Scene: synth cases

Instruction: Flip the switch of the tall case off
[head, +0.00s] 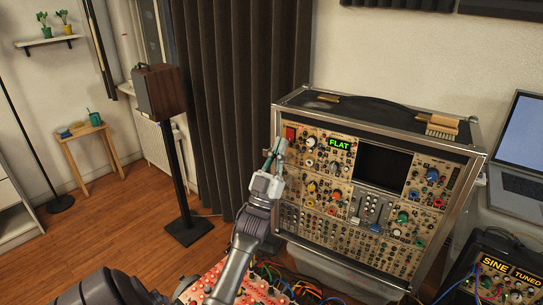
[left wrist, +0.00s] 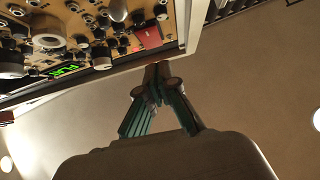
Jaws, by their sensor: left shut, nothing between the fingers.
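The tall case (head: 283,104) stands upright at the right of the head view, its panel full of knobs, jacks and sliders. A red switch (head: 291,133) sits at the panel's top left corner; which way it is tipped I cannot tell. In the left wrist view the red switch (left wrist: 147,35) lies just beyond the fingertips, past the case's pale edge. My left gripper (head: 276,148) is shut and empty, close to the case's left edge beside the switch. Its closed fingertips (left wrist: 157,76) appear apart from the switch. My right gripper is not in view.
A green display (head: 339,143) reads FLAT. A red-knobbed panel with patch cables (head: 240,288) is below. A smaller case (head: 505,275) and a laptop (head: 520,150) are at right. Left of the case hangs a dark curtain (head: 235,80).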

